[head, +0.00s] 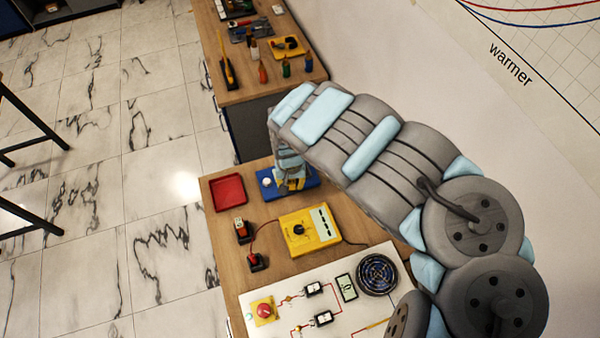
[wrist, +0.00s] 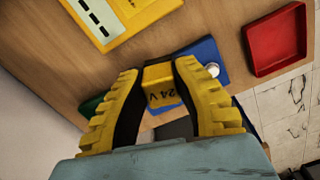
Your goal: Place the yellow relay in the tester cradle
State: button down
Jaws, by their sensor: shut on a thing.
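The yellow relay (wrist: 160,84), marked 24 V, sits between the two yellow fingers of my gripper (wrist: 158,70) in the wrist view. My gripper is shut on it. Beyond it is a blue base with a round white knob (wrist: 205,52), which looks like the tester. In the head view my gripper (head: 291,182) is over the right part of the blue base (head: 268,194) and hides much of it. The cradle itself is hidden, and I cannot tell whether the relay touches the base.
An empty red tray (head: 229,193) is left of the blue base. A yellow meter (head: 310,230) with a dial and leads stands in front. A white circuit board (head: 285,316) lies nearer. A second bench (head: 252,88) with tools is behind. A wall is on the right.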

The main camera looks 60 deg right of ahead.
jog(key=s+d+m, duration=0.1)
jog(key=s+d, duration=0.3)
jog(key=s, duration=0.2)
jog(key=shift+w+d+f+b, duration=4.2)
jog(key=shift+d+f+b, duration=0.2)
jog(key=shift+b, duration=1.4)
jog(key=shift+w+d+f, duration=0.3)
jog(key=shift+w+f, duration=0.15)
jog(key=shift+w+d+f, duration=0.1)
jog(key=shift+d+f, duration=0.1)
jog(key=shift+d, duration=0.05)
jog(key=shift+f+b, duration=0.25)
jog(key=shift+b, duration=0.05)
jog(key=shift+d+f+b, duration=0.15)
jog(key=shift+f+b, duration=0.35)
jog(key=shift+f, duration=1.05)
jog(key=shift+f, duration=0.2)
